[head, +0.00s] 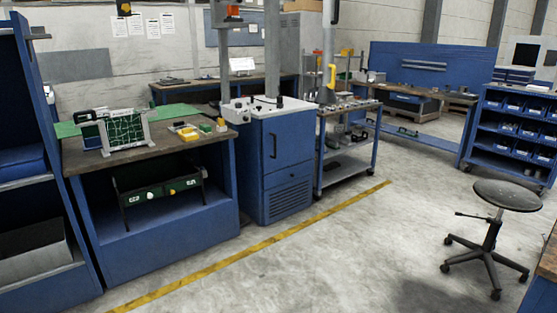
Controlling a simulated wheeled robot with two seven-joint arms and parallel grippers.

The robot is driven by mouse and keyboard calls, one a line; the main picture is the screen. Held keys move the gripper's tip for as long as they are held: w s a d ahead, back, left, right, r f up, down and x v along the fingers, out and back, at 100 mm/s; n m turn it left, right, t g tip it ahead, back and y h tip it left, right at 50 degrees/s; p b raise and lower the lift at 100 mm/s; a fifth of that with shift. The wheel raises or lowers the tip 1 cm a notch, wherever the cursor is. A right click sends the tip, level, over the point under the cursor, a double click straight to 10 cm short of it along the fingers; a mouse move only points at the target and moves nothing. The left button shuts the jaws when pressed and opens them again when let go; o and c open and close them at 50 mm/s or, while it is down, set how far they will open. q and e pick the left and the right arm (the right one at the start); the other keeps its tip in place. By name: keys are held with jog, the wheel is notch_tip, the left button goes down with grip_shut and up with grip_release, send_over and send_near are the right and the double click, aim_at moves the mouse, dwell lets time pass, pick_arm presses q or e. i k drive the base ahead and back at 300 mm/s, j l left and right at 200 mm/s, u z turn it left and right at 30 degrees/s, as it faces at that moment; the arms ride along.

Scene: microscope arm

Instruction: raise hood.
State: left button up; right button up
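I cannot single out the hood for certain. A blue cabinet (288,150) with a white top stands at the centre, and grey vertical posts rise above it. A grey post at its left carries a block with an orange part (232,10) near the top edge. A yellow handle (331,75) shows on a pale upright post to the right of the cabinet. The upper ends of the posts are cut off by the picture. Neither of my grippers is in view.
A workbench (160,146) with a green board (122,132) stands at left. A trolley (347,175) is right of the cabinet. A stool (490,235) stands at right, before shelves of blue bins (515,130). The floor beyond the yellow line (250,248) is mostly clear.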

aim_at(326, 94)
jog(key=i+j+u, duration=0.1)
jog(key=i, duration=1.5)
jog(key=i+j+z, duration=0.15)
jog(key=i+z, duration=0.3)
jog(key=i+j+z, duration=0.45)
jog(key=i, duration=0.2)
jog(key=i+j+z, duration=0.95)
jog(key=j, duration=0.25)
jog(key=k, duration=0.1)
